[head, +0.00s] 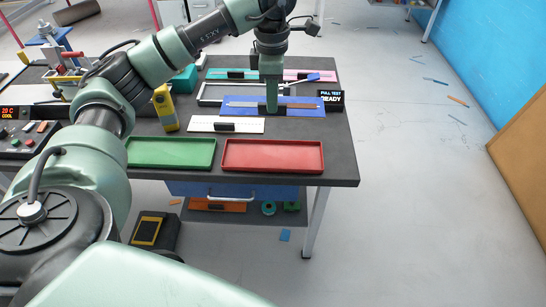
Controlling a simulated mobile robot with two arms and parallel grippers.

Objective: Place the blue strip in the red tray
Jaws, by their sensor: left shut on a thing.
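The blue strip (303,107) lies crosswise on the dark bench, behind the red tray. I cannot tell whether the strip touches the bench or is slightly raised. The red tray (273,168) is empty and sits at the front edge of the bench, nearer than the strip. My right gripper is not in view.
An empty green tray (170,165) is left of the red one. A white strip (200,124) with a black block lies behind the trays. A yellow device (165,108) stands left, a small display (331,100) right. Teal and pink (309,75) strips and a grey frame lie behind.

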